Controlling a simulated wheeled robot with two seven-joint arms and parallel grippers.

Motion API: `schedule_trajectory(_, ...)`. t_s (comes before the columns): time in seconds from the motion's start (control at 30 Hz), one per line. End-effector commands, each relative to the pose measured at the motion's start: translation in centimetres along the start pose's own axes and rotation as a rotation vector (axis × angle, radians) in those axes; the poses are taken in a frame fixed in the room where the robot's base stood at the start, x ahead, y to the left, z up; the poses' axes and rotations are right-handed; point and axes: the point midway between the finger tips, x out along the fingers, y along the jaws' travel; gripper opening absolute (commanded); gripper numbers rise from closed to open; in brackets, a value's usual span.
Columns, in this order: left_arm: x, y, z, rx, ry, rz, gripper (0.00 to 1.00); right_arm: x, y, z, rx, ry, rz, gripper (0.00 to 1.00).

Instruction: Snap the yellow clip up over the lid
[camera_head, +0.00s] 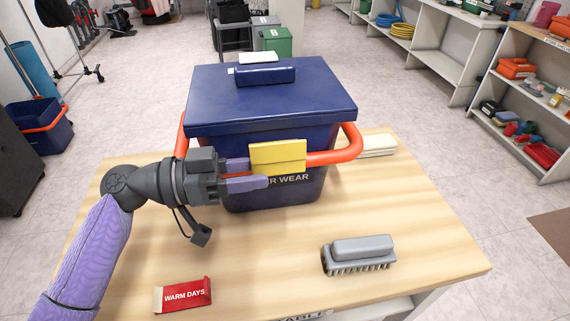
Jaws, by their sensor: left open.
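The yellow clip (278,157) is on the front of the dark blue bin (255,196), just below the edge of the blue lid (272,98). It sits in line with the orange handle (335,155). The lid lies on top of the bin. My left gripper (260,172) comes in from the left in front of the bin. Its purple fingers are apart, with their tips at the left side of the clip. I cannot tell whether they touch it. My right gripper is not in view.
The bin stands on a wooden table (400,225). A grey brush (360,254) lies at the front right, and a red "WARM DAYS" packet (183,295) at the front left. A cream stack (378,145) lies behind right. The table between brush and packet is clear.

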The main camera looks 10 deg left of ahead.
Motion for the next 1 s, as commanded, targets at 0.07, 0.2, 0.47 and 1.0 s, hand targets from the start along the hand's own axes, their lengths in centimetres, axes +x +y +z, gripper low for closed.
schedule_trajectory(0.07,1.6,0.1,-0.1,0.001,0.002,0.003,0.47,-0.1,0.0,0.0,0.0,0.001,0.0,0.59)
schedule_trajectory(0.2,3.5,0.0,0.0,0.0,0.001,0.0,0.47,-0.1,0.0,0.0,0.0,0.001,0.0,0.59)
schedule_trajectory(0.47,4.0,0.0,0.0,-0.001,-0.001,-0.002,0.47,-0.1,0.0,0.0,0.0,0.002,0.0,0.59)
schedule_trajectory(1.0,4.0,0.0,0.0,-0.002,-0.001,-0.002,0.0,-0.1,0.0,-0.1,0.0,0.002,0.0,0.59)
